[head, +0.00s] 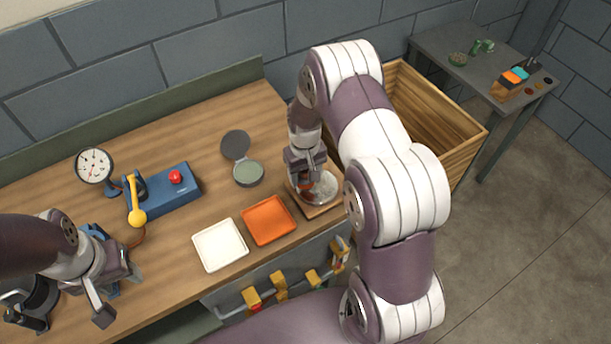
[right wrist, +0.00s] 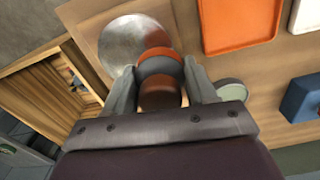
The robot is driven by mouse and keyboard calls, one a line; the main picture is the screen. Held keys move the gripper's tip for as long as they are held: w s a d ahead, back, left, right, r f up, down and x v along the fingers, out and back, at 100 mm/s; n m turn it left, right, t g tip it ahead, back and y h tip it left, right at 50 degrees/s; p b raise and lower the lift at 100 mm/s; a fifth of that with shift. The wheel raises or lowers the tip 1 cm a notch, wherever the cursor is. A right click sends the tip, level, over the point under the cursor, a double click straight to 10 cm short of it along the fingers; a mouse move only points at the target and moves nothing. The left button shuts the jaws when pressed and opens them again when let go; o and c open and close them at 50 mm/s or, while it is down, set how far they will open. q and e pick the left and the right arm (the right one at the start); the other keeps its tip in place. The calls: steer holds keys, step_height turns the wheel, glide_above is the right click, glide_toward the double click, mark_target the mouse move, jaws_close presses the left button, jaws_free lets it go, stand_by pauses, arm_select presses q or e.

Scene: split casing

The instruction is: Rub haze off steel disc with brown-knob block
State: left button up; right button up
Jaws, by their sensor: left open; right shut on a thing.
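The steel disc (head: 326,188) lies on a wooden board (head: 316,211) near the right end of the bench. In the right wrist view the disc (right wrist: 122,42) looks pale and cloudy in patches. My right gripper (head: 305,174) is shut on the brown-knob block (right wrist: 158,62), with the brown knob (right wrist: 158,93) between its fingers. The block's orange lower edge is over or against the edge of the disc; I cannot tell whether it touches. The arm and block hide part of the disc. My left gripper (head: 112,292) is open and empty at the bench's front left.
An orange tray (head: 268,220) and a white tray (head: 220,245) lie left of the board. An open round tin (head: 248,173) stands behind them. A blue box with a red button (head: 175,190), yellow lever and dial gauge (head: 93,165) are further left. A wooden crate (head: 445,125) stands right.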

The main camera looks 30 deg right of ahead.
steer(key=r+p, duration=0.1)
steer(key=r, duration=0.2)
steer(key=shift+a+p, duration=0.3)
steer(key=shift+p, duration=0.05)
steer(key=shift+r, duration=0.2)
steer(key=shift+d+r, duration=0.15)
steer(key=shift+d, duration=0.05)
steer(key=shift+a, duration=0.1)
